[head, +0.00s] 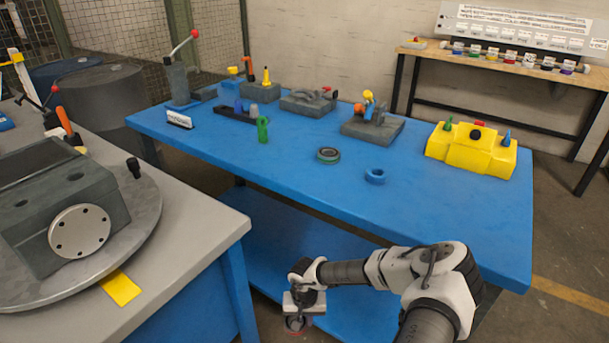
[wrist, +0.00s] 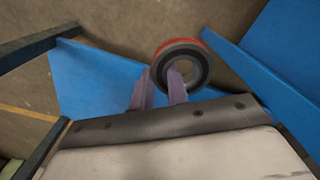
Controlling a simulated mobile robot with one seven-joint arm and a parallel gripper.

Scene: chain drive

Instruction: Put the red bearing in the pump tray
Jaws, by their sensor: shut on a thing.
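The red bearing (wrist: 197,47) is a dark ring with a red outer rim and an open centre. In the wrist view my gripper (wrist: 160,88) is shut on its ring wall, with one finger showing in the hole and the other outside. In the head view my gripper (head: 296,312) hangs low, in front of the blue table's near side, and the bearing (head: 295,326) shows small beneath it. I cannot tell for certain which thing is the pump tray; a dark low holder (head: 232,114) with small parts stands at the table's back left.
The blue table (head: 300,186) carries a green-rimmed ring (head: 328,155), a blue ring (head: 376,177), grey fixtures (head: 373,128) and a yellow block (head: 470,152). Its near middle is clear. A grey bench (head: 195,235) with a round plate stands at left. A lower blue shelf (head: 270,232) lies beneath.

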